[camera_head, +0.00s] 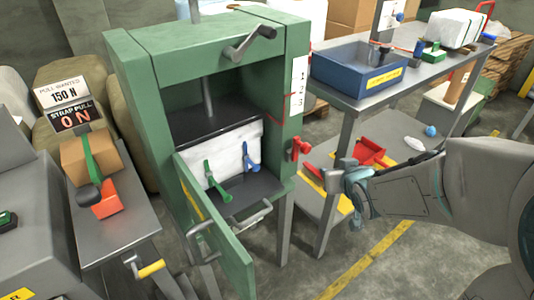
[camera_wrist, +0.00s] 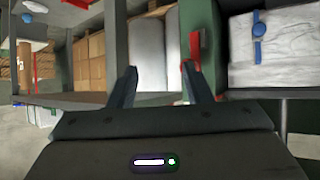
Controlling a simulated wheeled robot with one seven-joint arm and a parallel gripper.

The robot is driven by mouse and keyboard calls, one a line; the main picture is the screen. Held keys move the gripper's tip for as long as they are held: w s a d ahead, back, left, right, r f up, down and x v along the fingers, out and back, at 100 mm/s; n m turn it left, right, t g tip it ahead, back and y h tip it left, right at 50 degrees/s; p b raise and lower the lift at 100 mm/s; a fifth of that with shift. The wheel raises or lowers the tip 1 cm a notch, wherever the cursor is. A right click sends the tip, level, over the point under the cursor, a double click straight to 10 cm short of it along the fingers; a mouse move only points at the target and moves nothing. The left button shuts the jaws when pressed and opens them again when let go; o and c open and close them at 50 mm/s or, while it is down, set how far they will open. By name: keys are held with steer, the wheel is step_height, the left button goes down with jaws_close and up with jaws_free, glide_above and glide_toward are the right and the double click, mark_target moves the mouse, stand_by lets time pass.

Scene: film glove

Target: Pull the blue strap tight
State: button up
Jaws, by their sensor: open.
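The blue strap (camera_head: 251,160) hangs on the front of a white wrapped bale (camera_head: 228,150) inside the green press (camera_head: 140,85). It also shows in the wrist view (camera_wrist: 258,32), at upper right on the pale bale (camera_wrist: 285,55). A green strap (camera_head: 216,180) hangs on the bale to its left. My gripper (camera_head: 340,178) is outside the press, to its right and apart from the blue strap. Its fingers are spread and nothing is between them in the wrist view (camera_wrist: 159,72). A display (camera_head: 76,118) reads "STRAP PULL 0 N" below "PULL WANTED 150 N" (camera_head: 62,94).
The green door (camera_head: 215,240) of the press stands open toward the front. A red lever (camera_head: 300,147) sticks out from the press's right side, between my gripper and the bale. A shelf table with a blue bin (camera_head: 335,78) and red tray (camera_head: 362,155) stands right of the press.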

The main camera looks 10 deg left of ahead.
steer(key=w+a+f+n+t+y+b, duration=0.1)
steer(key=a+f+y+b, duration=0.3)
steer(key=a+f, duration=0.25)
steer(key=n+y+b, duration=0.2)
steer(key=y+b, duration=0.4)
glide_toward(258, 169)
steer(key=b+x, duration=0.2)
steer(key=x, duration=1)
steer(key=shift+w+a, duration=0.1)
steer(key=shift+a, duration=0.15)
